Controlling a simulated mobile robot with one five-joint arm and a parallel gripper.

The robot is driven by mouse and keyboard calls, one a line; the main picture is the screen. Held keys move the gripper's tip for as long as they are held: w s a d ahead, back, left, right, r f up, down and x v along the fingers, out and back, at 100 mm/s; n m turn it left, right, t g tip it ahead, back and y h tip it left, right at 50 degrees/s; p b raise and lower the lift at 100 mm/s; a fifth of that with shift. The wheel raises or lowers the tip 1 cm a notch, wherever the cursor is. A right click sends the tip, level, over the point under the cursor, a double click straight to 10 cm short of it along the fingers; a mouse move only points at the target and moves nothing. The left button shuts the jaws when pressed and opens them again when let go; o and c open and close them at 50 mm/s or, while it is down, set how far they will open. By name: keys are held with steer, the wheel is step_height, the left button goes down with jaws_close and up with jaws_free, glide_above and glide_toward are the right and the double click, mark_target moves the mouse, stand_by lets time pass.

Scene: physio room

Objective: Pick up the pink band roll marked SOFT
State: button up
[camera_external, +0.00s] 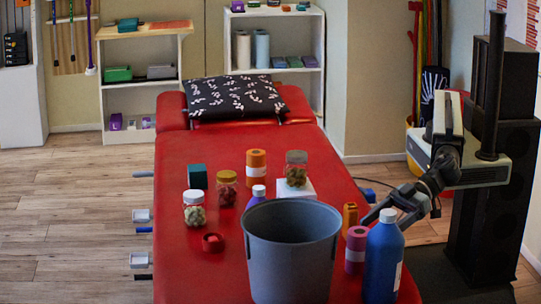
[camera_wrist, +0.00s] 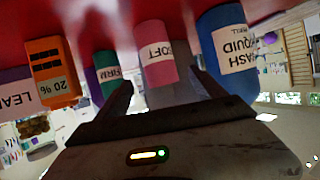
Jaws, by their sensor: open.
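The pink band roll (camera_external: 355,248) stands upright on the red treatment table, right of the grey bucket and left of the blue bottle. In the wrist view, which is turned over, the pink band roll (camera_wrist: 156,60) shows a white label reading "SOFT". My gripper (camera_external: 386,208) reaches in from the right of the table. In the wrist view my gripper (camera_wrist: 163,80) has its two fingers apart, with the pink roll showing between them and farther off. Nothing is held. I cannot tell the exact gap to the roll.
The blue wash liquid bottle (camera_wrist: 230,52) is close to the right finger, and a green roll marked FIRM (camera_wrist: 106,72) is by the left finger. An orange box marked 20% (camera_wrist: 51,72) stands beyond it. The large grey bucket (camera_external: 290,250) is close to the pink roll.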

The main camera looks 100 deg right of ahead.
mark_target(359, 244)
steer(key=shift+s+d+f+n, duration=0.2)
steer(key=shift+s+f+n, duration=0.15)
steer(key=shift+f, duration=0.25)
steer(key=shift+r, duration=0.1)
steer(key=shift+r+b+x, duration=0.2)
steer(key=shift+b+x, duration=1.2)
steer(key=shift+x, duration=2.55)
jaws_close()
